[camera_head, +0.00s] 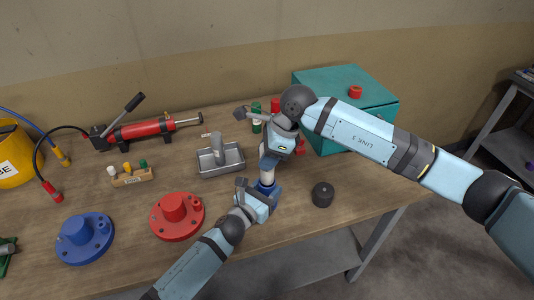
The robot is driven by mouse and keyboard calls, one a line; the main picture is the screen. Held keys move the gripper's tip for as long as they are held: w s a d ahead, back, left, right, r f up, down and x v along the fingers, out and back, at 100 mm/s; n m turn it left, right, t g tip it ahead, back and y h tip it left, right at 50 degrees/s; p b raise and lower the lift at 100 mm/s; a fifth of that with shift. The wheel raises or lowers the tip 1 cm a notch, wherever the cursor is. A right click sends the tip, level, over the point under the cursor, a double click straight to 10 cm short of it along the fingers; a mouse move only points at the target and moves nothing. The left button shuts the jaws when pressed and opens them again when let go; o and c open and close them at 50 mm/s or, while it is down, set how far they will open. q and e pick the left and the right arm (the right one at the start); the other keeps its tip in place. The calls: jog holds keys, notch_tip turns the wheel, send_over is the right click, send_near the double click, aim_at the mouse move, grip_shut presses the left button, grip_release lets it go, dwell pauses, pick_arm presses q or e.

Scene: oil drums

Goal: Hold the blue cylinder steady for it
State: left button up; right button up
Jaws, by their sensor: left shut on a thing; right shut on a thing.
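The blue cylinder (266,187) stands upright near the front middle of the wooden table. My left gripper (258,194) comes in from the lower left and is shut on it, hiding part of its side. A pale upright piece (267,174) shows directly above the blue body. My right gripper (271,152) is above it, pointing down, and is shut on this pale piece. Its fingers hide the top, so I cannot tell whether the piece is joined to the cylinder.
A red flanged disc (177,222), a blue one (84,241) and a black knob (322,194) are nearby. A teal box (342,80) stands behind my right arm. A red pump (146,130) lies at the back left.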

jog(key=shift+f, duration=1.8)
jog(key=o, duration=1)
jog(key=v, duration=1.2)
pick_arm(q)
jog(key=o, duration=1.2)
